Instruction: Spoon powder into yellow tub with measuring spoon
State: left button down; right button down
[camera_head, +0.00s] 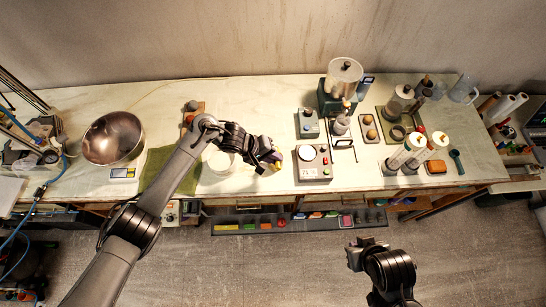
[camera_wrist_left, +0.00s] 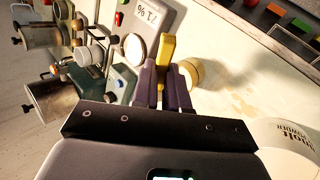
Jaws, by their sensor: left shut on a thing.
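My left gripper (camera_head: 272,162) is over the bench, left of the grey box with a round white plate. In the left wrist view its dark fingers (camera_wrist_left: 167,82) are shut on a yellow elongated piece (camera_wrist_left: 167,50), which looks like the measuring spoon. Its tip is partly hidden. A cream-yellow round thing (camera_wrist_left: 194,72) shows beside the fingers; I cannot tell whether it is the tub or part of the spoon. A white tub with "POWDER" lettering (camera_wrist_left: 292,148) stands at the lower right there, and left of my gripper in the head view (camera_head: 221,164). My right gripper (camera_head: 364,250) hangs in front of the bench; its fingertips are unclear.
The grey box (camera_head: 314,172) carries a display. Jars, clear cylinders (camera_head: 404,152) and small devices crowd the right. Some bare bench (camera_head: 245,110) lies behind my left gripper.

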pick_arm(q)
jog(key=t+h+b, duration=0.1)
jog(key=h+b, duration=0.1)
jog(key=n+t+h+b, duration=0.1)
jog(key=h+b, duration=0.1)
jog(key=b, duration=0.1)
jog(key=n+t+h+b, duration=0.1)
jog(key=h+b, duration=0.1)
jog(key=b, duration=0.1)
jog(key=shift+s+a, duration=0.2)
jog(key=shift+a, duration=0.05)
dwell(0.4)
